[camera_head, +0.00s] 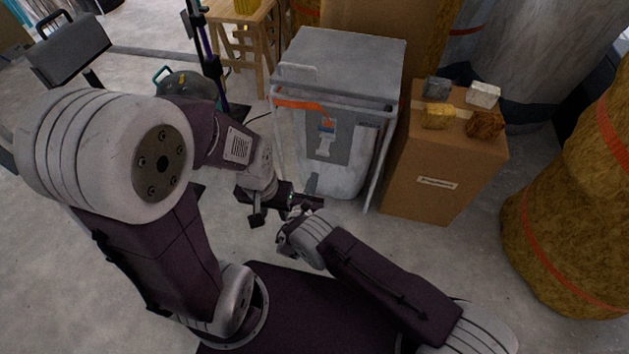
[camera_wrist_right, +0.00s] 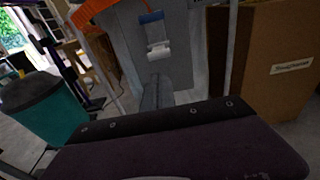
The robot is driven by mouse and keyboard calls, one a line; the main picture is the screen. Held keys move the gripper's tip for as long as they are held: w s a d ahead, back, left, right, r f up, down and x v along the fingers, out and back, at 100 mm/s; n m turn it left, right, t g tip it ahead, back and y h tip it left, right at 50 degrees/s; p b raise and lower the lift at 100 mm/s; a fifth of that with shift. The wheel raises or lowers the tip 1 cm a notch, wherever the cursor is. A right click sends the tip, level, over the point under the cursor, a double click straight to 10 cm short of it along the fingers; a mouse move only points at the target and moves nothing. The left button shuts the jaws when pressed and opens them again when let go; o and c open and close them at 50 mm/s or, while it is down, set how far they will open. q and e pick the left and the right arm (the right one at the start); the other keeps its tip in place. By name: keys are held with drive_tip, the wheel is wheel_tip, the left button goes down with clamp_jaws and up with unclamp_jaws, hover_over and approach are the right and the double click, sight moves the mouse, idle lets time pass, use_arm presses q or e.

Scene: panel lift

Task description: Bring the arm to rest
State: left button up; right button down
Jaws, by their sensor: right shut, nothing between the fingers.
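In the head view my left arm comes in from the left, and its dark gripper (camera_head: 270,198) hangs in front of the grey bin. Its fingers overlap my right gripper in the picture, so I cannot tell how they stand. My right arm reaches in from the lower right. Its gripper (camera_head: 296,213) is shut and empty, close beside the left one; whether the two touch is unclear. In the right wrist view a dark purple body with a black screwed strip fills the foreground.
A grey lidded bin (camera_head: 340,65) with a blue-and-white latch stands ahead, behind a metal frame. A cardboard box (camera_head: 430,185) carrying several rock-like lumps is right of it. A yellow-brown wrapped roll (camera_head: 560,225) stands at the far right. Bare concrete floor lies between.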

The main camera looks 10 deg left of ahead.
idle(0.3)
drive_tip(key=w+d+r+m+g+h, duration=0.1)
drive_tip(key=d+r+m+g+h, duration=0.2)
drive_tip(key=d, duration=0.5)
drive_tip(key=w+d+r+m+g+h, duration=0.1)
drive_tip(key=d+m+g+h, duration=0.3)
drive_tip(key=d, duration=0.4)
drive_tip(key=s+d+r+m+g, duration=0.4)
drive_tip(key=s+d+m+g, duration=0.3)
drive_tip(key=d+m, duration=0.45)
drive_tip(key=s+d+r+m+y, duration=0.1)
drive_tip(key=s+r+m+y, duration=0.3)
drive_tip(key=s+m, duration=0.4)
drive_tip(key=s+d+r+m+g+y, duration=0.1)
drive_tip(key=s+d+r+m+y, duration=0.1)
drive_tip(key=s+r+m, duration=0.3)
drive_tip(key=shift+s+d+m+g+y, duration=0.3)
drive_tip(key=shift+s+m+y, duration=0.6)
drive_tip(key=shift+s+m, duration=1.2)
drive_tip(key=shift+w, duration=0.2)
